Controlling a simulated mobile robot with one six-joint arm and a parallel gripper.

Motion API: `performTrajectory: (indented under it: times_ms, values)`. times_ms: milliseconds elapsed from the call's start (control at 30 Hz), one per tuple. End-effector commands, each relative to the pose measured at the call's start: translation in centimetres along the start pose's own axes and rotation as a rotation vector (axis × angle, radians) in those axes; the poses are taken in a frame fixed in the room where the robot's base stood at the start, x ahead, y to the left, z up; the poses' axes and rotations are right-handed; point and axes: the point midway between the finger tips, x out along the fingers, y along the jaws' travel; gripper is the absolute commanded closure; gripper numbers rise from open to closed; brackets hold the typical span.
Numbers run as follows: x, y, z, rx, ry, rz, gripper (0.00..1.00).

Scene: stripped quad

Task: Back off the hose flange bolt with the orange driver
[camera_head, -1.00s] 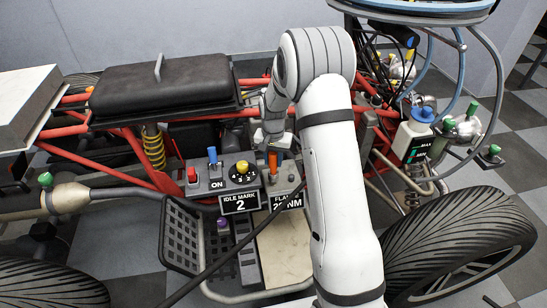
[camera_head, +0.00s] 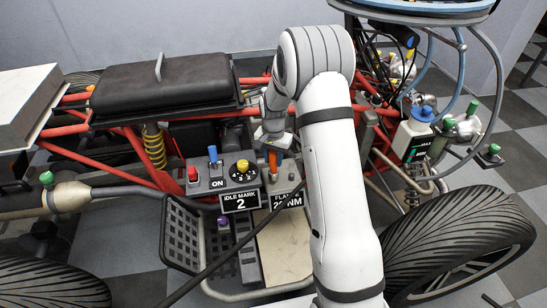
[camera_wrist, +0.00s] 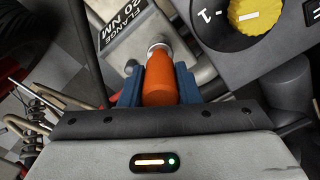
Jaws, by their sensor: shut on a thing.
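The orange driver (camera_head: 273,162) stands at the flange block, just above the small black "FLANGE 20 NM" sign (camera_head: 287,200). In the wrist view my gripper (camera_wrist: 159,88) is shut on the driver's orange handle (camera_wrist: 160,78), with a blue pad against each side. The handle's far end meets a round metal collar (camera_wrist: 158,48) beside the sign. The hose flange bolt itself is hidden at the driver's end. In the head view my gripper (camera_head: 271,146) is small and partly behind my arm.
Left of the driver is a grey panel with a yellow-capped dial (camera_head: 243,167), a blue switch (camera_head: 213,155) and a red button (camera_head: 192,173). A dark hose (camera_head: 235,240) crosses in front. Red frame tubes (camera_head: 130,165) and a black seat (camera_head: 165,85) lie left.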

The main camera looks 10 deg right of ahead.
Motion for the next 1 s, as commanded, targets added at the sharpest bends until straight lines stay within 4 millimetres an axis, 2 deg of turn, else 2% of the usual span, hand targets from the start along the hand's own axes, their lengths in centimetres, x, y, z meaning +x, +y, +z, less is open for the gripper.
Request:
performTrajectory:
  times_ms: [567, 1000]
  values:
    - [0.1, 0.0, -0.1, 0.001, 0.001, 0.000, 0.98]
    - [1.5, 0.0, -0.1, 0.001, 0.001, 0.000, 0.98]
